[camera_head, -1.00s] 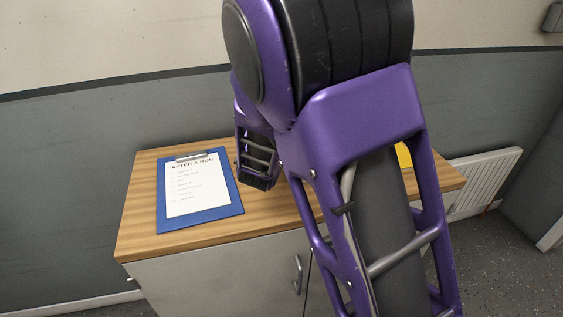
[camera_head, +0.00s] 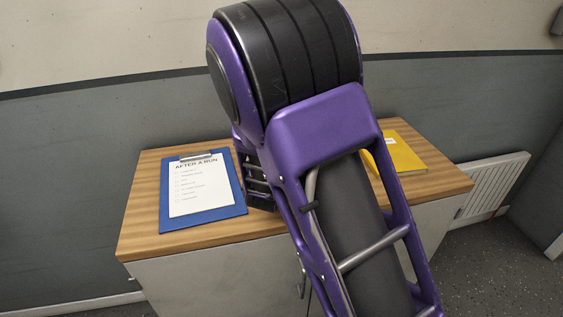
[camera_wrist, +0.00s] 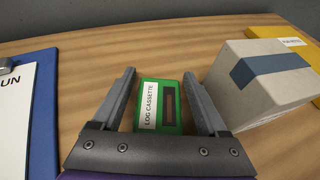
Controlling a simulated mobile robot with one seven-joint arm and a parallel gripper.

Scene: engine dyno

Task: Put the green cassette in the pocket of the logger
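In the wrist view the green cassette (camera_wrist: 159,108), with a white label reading LOG CASSETTE and a dark window, lies on the wooden cabinet top. My gripper (camera_wrist: 158,80) is open, with one finger on each side of the cassette; the near end of the cassette is hidden behind the gripper body. I cannot tell whether either finger touches it. In the head view my arm hides the cassette and the fingers. The logger is not in view.
A blue clipboard (camera_head: 236,207) headed AFTER A RUN lies at the left of the cabinet top (camera_head: 146,203). A cardboard box with a blue band (camera_wrist: 258,82) stands close to the right finger. A yellow folder (camera_head: 404,155) lies at the right.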

